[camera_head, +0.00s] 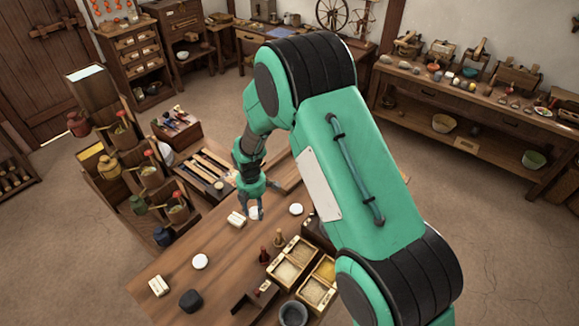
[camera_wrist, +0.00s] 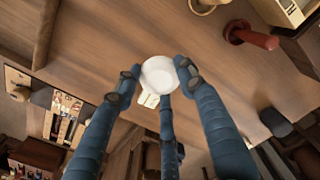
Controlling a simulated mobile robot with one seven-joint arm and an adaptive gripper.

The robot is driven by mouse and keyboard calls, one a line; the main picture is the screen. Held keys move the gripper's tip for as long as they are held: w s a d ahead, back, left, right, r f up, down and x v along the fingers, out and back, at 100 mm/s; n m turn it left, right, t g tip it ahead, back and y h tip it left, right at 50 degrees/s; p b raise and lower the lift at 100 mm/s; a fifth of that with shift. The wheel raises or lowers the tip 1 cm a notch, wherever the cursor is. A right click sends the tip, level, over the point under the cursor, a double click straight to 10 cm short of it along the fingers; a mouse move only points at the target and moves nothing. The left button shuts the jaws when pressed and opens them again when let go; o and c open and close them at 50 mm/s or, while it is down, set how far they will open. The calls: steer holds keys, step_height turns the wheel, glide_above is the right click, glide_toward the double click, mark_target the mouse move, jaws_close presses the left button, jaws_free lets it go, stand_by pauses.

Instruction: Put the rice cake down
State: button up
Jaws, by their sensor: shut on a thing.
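My gripper (camera_head: 254,209) is shut on a white round rice cake (camera_head: 254,213) above the wooden table (camera_head: 225,282). In the wrist view the rice cake (camera_wrist: 158,73) sits between the blue fingers of my gripper (camera_wrist: 155,78), its flat face toward the camera. The frames do not clearly show whether it touches the table. Two similar white round cakes lie on the table, one to the right of my gripper (camera_head: 296,209) and one nearer the front left (camera_head: 200,261).
A pale block (camera_head: 236,218) lies just left of my gripper, another (camera_head: 158,286) at the front left beside a dark lump (camera_head: 190,300). A tiered rack (camera_head: 140,175) borders the left. The table's middle is mostly clear.

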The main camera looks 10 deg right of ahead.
steer(key=w+d+f+m+p, duration=0.1)
steer(key=w+d+m, duration=0.1)
steer(key=w+d, duration=0.2)
steer(key=w+d+f+m+p, duration=0.1)
steer(key=w+d, duration=0.4)
steer(key=d, duration=0.5)
steer(key=w+d+f+m+p, duration=0.1)
steer(key=w+d+m+p, duration=0.2)
steer(key=d, duration=0.4)
steer(key=shift+w+d+f+m, duration=0.1)
steer(key=shift+w+d+m, duration=0.1)
steer(key=shift+w+m, duration=0.3)
steer(key=shift+w+d+f+m, duration=0.1)
steer(key=shift+w+d+m, duration=0.1)
steer(key=shift+w+m, duration=0.3)
steer(key=shift+w, duration=0.1)
glide_toward(290, 170)
steer(key=d+f, duration=0.1)
steer(key=d, duration=0.1)
steer(key=d+f, duration=0.1)
steer(key=f, duration=0.1)
steer(key=shift+d, duration=0.4)
steer(key=shift+f, duration=1.7)
